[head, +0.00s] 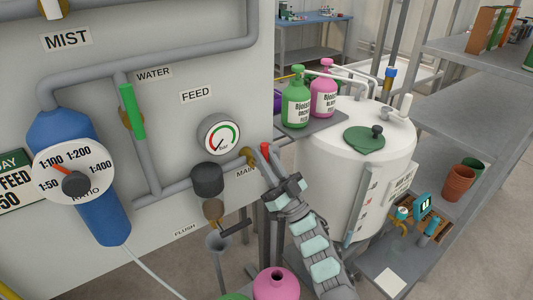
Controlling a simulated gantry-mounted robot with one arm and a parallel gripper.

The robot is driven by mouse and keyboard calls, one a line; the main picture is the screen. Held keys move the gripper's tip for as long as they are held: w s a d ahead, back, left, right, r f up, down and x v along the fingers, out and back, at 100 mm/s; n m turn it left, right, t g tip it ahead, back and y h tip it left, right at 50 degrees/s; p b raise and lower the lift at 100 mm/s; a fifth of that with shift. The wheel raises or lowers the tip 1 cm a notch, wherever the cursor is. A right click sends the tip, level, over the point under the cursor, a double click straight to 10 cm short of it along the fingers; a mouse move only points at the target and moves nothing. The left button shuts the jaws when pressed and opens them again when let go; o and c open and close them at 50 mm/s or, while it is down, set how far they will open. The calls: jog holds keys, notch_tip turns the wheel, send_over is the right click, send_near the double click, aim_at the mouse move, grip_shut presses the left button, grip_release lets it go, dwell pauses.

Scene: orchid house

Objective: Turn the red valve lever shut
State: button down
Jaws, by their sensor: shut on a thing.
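The red valve lever (265,151) is at the right end of the grey pipe, near the panel's right edge, by the partly covered "MAIN" label. Only its red upper part shows. A brass valve body (248,157) is just left of it. My gripper (269,163) reaches up from the lower right and is shut on the lever. The jaws hide the lever's lower part, so its exact angle is hard to tell.
A green lever (132,111) sits on the "WATER" pipe. A gauge (219,134) and a dark filter cap (207,179) are left of my gripper. Green (297,101) and pink (323,93) bottles and a white tank (350,150) stand to the right. A pink jug (275,285) is below.

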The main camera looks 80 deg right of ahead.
jog(key=shift+a+r+n, duration=0.1)
jog(key=shift+r+n, duration=0.05)
jog(key=shift+n, duration=0.25)
jog(key=c, duration=1.3)
grip_release()
jog(key=shift+c, duration=0.2)
jog(key=shift+f, duration=0.2)
jog(key=p+v, duration=0.3)
jog(key=v, duration=0.7)
jog(key=shift+s+f, duration=0.2)
jog(key=shift+f, duration=0.05)
jog(key=shift+a, duration=0.15)
